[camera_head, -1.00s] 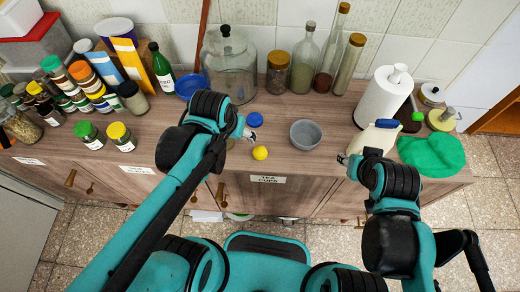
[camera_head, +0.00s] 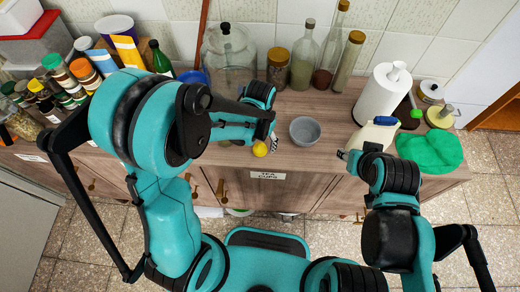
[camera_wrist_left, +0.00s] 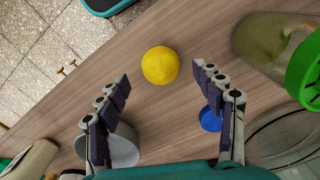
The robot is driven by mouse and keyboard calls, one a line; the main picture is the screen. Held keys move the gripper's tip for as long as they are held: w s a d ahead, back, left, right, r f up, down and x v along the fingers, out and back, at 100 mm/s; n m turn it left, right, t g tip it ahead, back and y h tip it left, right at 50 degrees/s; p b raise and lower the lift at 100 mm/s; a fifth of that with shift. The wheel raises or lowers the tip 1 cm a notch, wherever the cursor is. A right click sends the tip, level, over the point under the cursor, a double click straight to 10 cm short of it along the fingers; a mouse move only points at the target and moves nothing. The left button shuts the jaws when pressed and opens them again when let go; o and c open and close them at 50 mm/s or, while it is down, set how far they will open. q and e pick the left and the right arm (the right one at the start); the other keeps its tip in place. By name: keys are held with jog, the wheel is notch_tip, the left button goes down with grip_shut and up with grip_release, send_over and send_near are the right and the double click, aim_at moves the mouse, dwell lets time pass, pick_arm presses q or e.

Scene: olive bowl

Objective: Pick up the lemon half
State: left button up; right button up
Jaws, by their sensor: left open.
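The lemon half (camera_head: 260,149) is a small yellow round piece on the wooden counter near its front edge. In the left wrist view the lemon half (camera_wrist_left: 160,65) lies just beyond and between the fingertips, not touched by them. My left gripper (camera_head: 271,140) is beside it in the head view, partly hidden by its own arm. In the wrist view the left gripper (camera_wrist_left: 158,80) is open and empty. My right gripper (camera_head: 342,154) is at the right, near a white bottle; whether it is open does not show.
A grey bowl (camera_head: 305,131) stands right of the lemon half. In the wrist view a blue lid (camera_wrist_left: 210,119) lies near the right finger. Glass jars (camera_head: 229,60) and bottles (camera_head: 303,65) line the back. A paper towel roll (camera_head: 382,95) stands at the right.

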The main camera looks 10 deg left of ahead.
aim_at(260, 146)
pick_arm(q)
notch_tip(260, 146, down, 3)
jog(key=shift+f+b, duration=0.1)
jog(key=shift+b, duration=0.3)
jog(key=c, duration=1.2)
pick_arm(e)
jog(key=shift+f, duration=0.6)
